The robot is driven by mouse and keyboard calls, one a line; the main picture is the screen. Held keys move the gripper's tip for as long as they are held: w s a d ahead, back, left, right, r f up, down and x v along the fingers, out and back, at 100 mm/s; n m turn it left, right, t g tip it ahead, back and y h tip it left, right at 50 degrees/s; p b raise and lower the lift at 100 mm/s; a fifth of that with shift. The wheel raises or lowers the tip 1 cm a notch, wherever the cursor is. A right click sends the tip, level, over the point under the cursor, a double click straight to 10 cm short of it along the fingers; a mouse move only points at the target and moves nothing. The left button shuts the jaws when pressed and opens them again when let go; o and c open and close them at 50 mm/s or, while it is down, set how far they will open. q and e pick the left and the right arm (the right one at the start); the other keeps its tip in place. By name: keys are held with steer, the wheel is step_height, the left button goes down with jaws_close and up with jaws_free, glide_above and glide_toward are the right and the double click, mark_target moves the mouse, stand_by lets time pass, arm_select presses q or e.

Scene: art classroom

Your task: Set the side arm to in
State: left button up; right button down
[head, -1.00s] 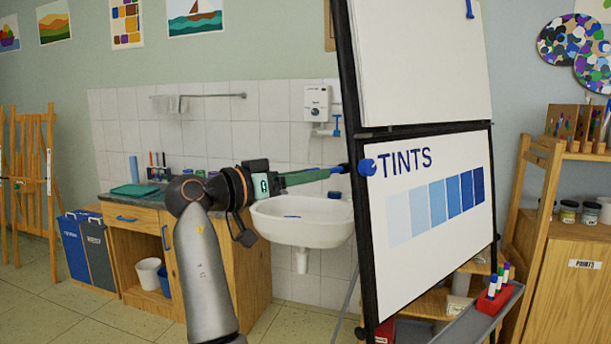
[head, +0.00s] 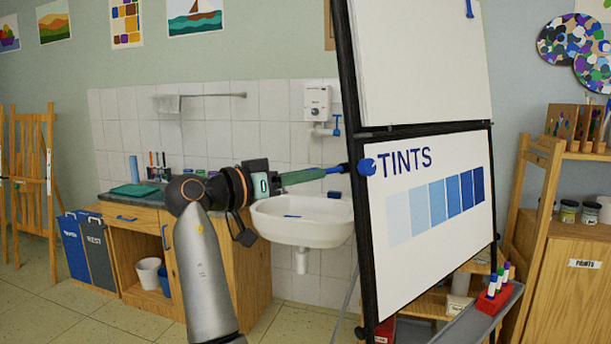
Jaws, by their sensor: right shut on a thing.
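The flip-chart easel (head: 434,128) stands right of centre, with a blue knob (head: 367,166) on its left edge. The side arm (head: 334,170) shows as a short, thin piece with a blue part, pointing left from the easel frame near the knob. My right gripper (head: 318,174) comes in from the lower left, and its green fingers are shut on the side arm's outer end. The fingers hide part of that end. My left gripper is not in view.
A white sink (head: 303,232) hangs on the tiled wall behind my right gripper. A wooden cabinet (head: 140,222) stands to the left. A marker tray (head: 480,318) juts from the easel's bottom. Open floor lies at the lower left.

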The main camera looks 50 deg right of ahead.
stand_by(0.7)
steer(key=x, duration=0.4)
steer(key=shift+d, duration=0.1)
steer(key=shift+r, duration=0.1)
steer(key=c, duration=0.6)
jaws_free()
steer(key=shift+d, duration=0.1)
steer(key=shift+c, duration=0.2)
steer(key=v, duration=1.2)
steer(key=shift+a+b, duration=0.3)
steer(key=shift+b, duration=0.1)
steer(key=shift+w, duration=0.1)
